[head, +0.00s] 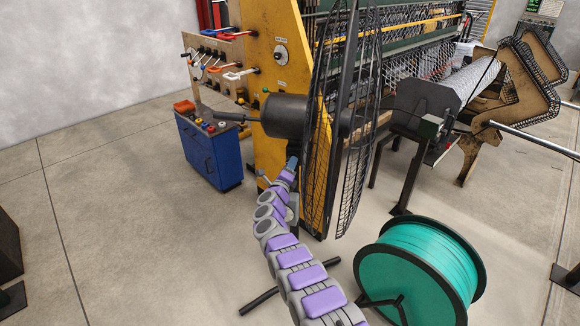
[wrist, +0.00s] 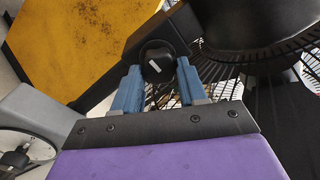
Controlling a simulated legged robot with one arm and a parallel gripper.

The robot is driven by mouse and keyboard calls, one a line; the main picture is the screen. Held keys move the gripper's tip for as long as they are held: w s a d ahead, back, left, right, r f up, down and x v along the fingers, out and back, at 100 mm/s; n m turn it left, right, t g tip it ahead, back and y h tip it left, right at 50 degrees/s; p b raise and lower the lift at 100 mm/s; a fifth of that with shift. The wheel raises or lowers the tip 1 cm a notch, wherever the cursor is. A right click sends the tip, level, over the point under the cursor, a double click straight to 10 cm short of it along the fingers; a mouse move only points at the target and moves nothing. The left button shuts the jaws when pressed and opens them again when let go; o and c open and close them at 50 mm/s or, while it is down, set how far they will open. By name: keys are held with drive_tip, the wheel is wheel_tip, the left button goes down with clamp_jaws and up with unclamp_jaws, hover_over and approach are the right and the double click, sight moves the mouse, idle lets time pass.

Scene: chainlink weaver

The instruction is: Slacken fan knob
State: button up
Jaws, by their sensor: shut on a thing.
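The fan knob (wrist: 158,62) is a round black knob with a white mark, in the middle of the wrist view. It sits between the two blue fingers of my gripper (wrist: 157,82), which is shut on it. In the head view my gripper (head: 292,163) is just below the fan's black motor housing (head: 285,116); the knob is hidden there. The fan (head: 345,110) has a tall black wire cage, seen nearly edge-on. Its motor housing also shows at the top right of the wrist view (wrist: 240,20).
The yellow weaving machine (head: 262,50) stands behind the fan. A blue cabinet (head: 208,150) with tools on top is at the left. A teal spool (head: 420,270) stands on the floor at the lower right. Open floor lies at the left and front.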

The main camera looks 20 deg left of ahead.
drive_tip(key=n+p, duration=0.1)
drive_tip(key=n, duration=0.7)
drive_tip(key=n+g+y+p, duration=0.1)
drive_tip(key=n+p, duration=0.1)
drive_tip(key=n, duration=0.6)
drive_tip(key=n+y+p, duration=0.1)
drive_tip(key=n, duration=0.8)
drive_tip(key=shift+s, duration=0.25)
drive_tip(key=o, duration=0.7)
drive_tip(key=shift+o, duration=1.4)
drive_tip(key=shift+w+a+f, duration=0.1)
drive_tip(key=shift+w+a, duration=0.05)
drive_tip(key=shift+o, duration=0.4)
drive_tip(key=shift+r+p, duration=0.2)
drive_tip(key=shift+p, duration=0.1)
